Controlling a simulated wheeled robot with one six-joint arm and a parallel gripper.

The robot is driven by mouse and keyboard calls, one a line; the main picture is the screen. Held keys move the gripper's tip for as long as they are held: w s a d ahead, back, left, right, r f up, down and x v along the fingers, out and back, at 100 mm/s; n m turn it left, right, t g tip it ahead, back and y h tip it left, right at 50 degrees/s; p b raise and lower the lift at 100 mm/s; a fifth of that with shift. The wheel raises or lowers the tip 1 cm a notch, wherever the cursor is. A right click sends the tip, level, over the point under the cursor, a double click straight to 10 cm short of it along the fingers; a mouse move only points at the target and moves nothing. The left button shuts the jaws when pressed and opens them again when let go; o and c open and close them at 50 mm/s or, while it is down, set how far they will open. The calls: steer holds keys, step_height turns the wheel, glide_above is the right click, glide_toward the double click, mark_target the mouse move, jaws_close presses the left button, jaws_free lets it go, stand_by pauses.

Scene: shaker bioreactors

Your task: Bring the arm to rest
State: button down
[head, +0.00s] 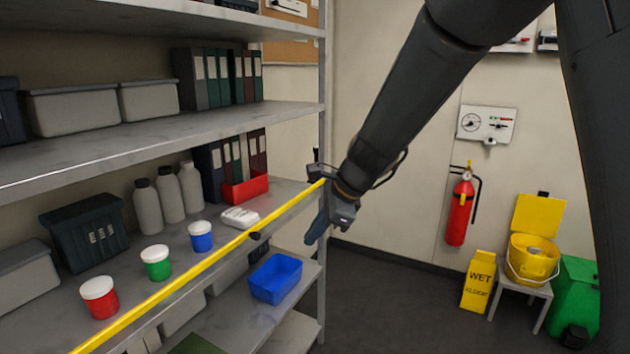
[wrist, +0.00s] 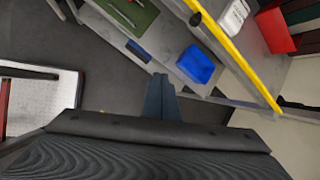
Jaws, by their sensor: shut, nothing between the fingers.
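My arm reaches down from the upper right in the head view, and my gripper (head: 318,228) hangs at its end, just off the right end of the shelf unit (head: 190,262). Its blue-grey fingers point downward, are closed together and hold nothing. In the wrist view my gripper (wrist: 160,82) shows as a narrow closed pair of fingers above the dark floor. The fingers appear apart from the shelf; the exact gap to its post cannot be told.
A yellow bar (head: 200,267) runs along the shelf's front edge. Red (head: 100,298), green (head: 156,262) and blue (head: 201,236) jars stand behind it. A blue bin (head: 276,278) sits lower. A fire extinguisher (head: 460,208) and yellow bucket (head: 533,258) are right. The floor between is clear.

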steer(key=s+d+f+n+g+h, duration=0.1)
steer(key=s+d+f+n, duration=0.3)
steer(key=s+d+n, duration=0.4)
steer(key=s+d+f+n+h, duration=0.3)
steer(key=s+d+n, duration=0.5)
steer(key=s+d, duration=0.5)
steer(key=shift+s+d+f+n+g+h, duration=0.4)
steer(key=shift+d+h, duration=0.2)
steer(key=shift+h, duration=0.1)
